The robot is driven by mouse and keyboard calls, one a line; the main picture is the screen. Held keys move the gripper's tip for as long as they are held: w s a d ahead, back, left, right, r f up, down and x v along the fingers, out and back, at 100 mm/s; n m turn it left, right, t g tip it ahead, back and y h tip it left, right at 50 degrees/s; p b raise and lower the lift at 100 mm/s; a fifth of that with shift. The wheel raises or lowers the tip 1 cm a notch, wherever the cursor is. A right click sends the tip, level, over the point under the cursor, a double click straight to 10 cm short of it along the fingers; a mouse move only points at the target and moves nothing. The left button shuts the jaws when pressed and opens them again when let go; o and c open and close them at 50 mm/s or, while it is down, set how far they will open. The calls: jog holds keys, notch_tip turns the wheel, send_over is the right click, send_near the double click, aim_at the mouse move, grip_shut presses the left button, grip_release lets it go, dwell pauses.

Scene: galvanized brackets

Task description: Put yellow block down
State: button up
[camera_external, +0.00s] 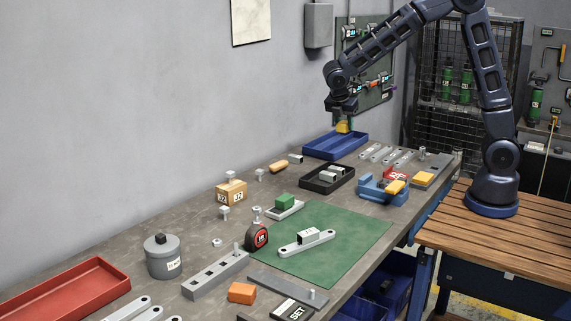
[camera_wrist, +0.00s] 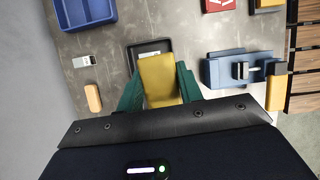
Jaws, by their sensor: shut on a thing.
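My gripper (camera_external: 343,113) is shut on the yellow block (camera_external: 343,127) and holds it in the air over the far end of the bench. In the external view the block hangs just above the blue tray, overlapping its back rim in the picture. In the wrist view the yellow block (camera_wrist: 160,79) sits between my green fingertips (camera_wrist: 160,92). It covers part of the black tray (camera_wrist: 133,58) below.
The blue tray (camera_external: 336,145) looks empty. The black tray (camera_external: 327,188) holds grey parts. A blue vise (camera_external: 382,190), another yellow block (camera_external: 423,177), a wooden cylinder (camera_external: 278,165) and grey bars lie around. The green mat (camera_external: 345,258) has clear room.

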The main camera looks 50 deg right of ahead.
send_over(355, 166)
jog(key=a, duration=0.2)
jog(key=shift+m, duration=0.3)
jog(key=f, duration=2)
jog(key=shift+w+d, duration=0.15)
jog(key=shift+d, duration=0.25)
jog(key=o, duration=1.1)
jog(key=shift+f, duration=0.1)
jog(key=shift+c, duration=0.2)
